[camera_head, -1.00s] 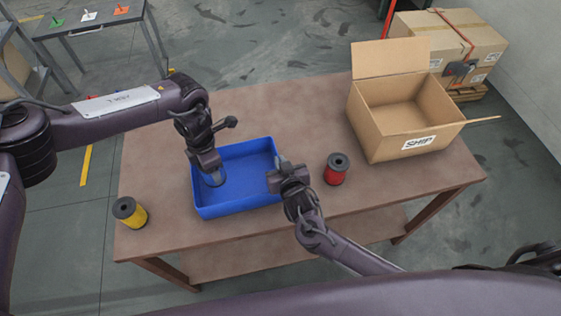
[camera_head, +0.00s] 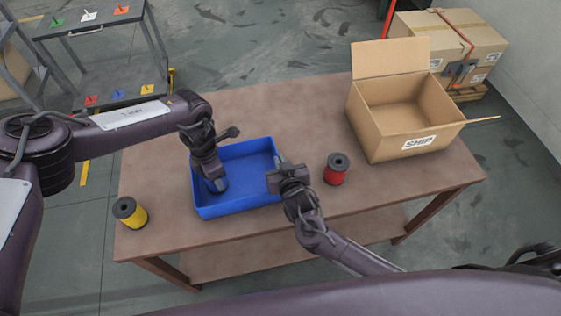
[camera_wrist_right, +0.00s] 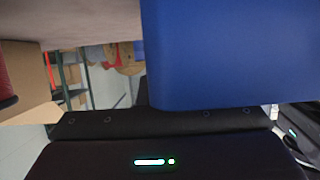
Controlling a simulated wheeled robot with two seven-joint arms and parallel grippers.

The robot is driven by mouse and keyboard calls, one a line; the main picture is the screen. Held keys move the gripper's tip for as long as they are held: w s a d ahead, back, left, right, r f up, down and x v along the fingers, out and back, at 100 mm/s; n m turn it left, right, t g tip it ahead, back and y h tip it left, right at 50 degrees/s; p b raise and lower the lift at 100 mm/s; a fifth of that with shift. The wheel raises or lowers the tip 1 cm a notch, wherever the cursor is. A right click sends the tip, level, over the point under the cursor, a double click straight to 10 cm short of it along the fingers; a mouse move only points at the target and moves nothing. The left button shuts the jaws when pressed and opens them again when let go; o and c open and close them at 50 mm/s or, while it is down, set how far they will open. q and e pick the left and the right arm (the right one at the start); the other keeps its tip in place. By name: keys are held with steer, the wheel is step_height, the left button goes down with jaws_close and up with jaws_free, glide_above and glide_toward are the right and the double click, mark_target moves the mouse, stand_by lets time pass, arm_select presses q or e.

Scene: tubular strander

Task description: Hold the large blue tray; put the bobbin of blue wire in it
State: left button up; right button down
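The large blue tray (camera_head: 240,199) lies on the brown table; its wall fills the upper right of the right wrist view (camera_wrist_right: 235,50). My right gripper (camera_head: 278,172) is at the tray's right wall and looks shut on it. My left gripper (camera_head: 214,177) points down inside the tray's left half. At its fingertips is a small dark-blue and grey round thing, which looks like the bobbin of blue wire (camera_head: 219,187). The fingers largely hide it, and whether it touches the tray floor is unclear.
A yellow bobbin (camera_head: 130,212) stands at the table's left end, and a red bobbin (camera_head: 336,169) stands right of my right gripper. An open cardboard box (camera_head: 405,115) stands at the table's right. The table (camera_head: 270,108) is clear behind the tray.

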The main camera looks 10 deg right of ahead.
arm_select(q)
steer(key=shift+f, duration=0.75)
steer(key=o, duration=1.3)
arm_select(e)
steer(key=c, duration=1.5)
jaws_free()
steer(key=shift+c, duration=0.2)
arm_select(q)
step_height(320, 180, up, 12)
steer(key=shift+f, duration=0.1)
arm_select(e)
steer(key=shift+s, duration=0.1)
